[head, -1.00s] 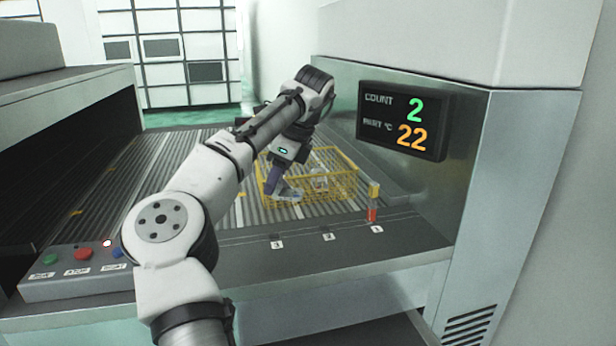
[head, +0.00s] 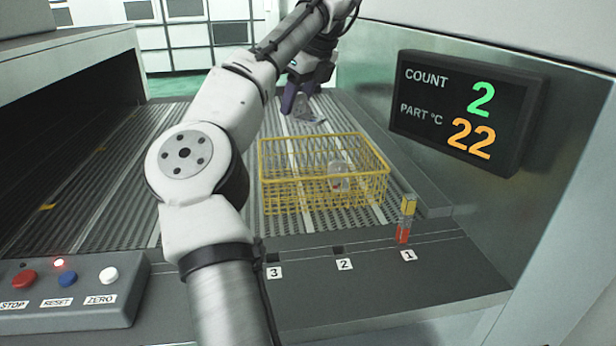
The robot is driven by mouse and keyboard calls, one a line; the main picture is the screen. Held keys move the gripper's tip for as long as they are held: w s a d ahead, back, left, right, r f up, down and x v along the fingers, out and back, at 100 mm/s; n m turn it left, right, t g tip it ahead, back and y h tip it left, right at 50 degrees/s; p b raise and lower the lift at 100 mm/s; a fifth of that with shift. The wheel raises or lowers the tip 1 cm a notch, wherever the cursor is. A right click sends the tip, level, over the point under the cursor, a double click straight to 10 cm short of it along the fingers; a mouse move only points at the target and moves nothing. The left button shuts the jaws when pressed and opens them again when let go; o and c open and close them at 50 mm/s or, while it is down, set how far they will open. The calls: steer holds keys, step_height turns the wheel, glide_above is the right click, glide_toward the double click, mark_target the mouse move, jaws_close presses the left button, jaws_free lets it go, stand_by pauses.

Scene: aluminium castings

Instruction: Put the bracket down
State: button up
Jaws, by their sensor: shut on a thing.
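A grey metal bracket (head: 309,112) is in the head view, behind the yellow wire basket and above or at the ribbed conveyor surface; I cannot tell whether it touches. My gripper (head: 292,104), with purple fingers, is shut on the bracket's left part and hides some of it. The yellow wire basket (head: 325,140) stands on the conveyor nearer the camera. A pale casting (head: 340,176) lies inside its right half.
A wall display (head: 466,112) reads count 2, part 22. A red-and-yellow peg (head: 405,219) stands at slot 1; slots 2 and 3 look empty. A button box (head: 70,287) sits front left.

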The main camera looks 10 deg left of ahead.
mark_target(321, 120)
step_height(321, 120, down, 17)
steer(key=shift+f+p, duration=0.1)
steer(key=shift+p, duration=0.25)
steer(key=shift+f, duration=0.1)
steer(key=o, duration=1)
steer(key=b+v, duration=0.1)
steer(key=v, duration=1.1)
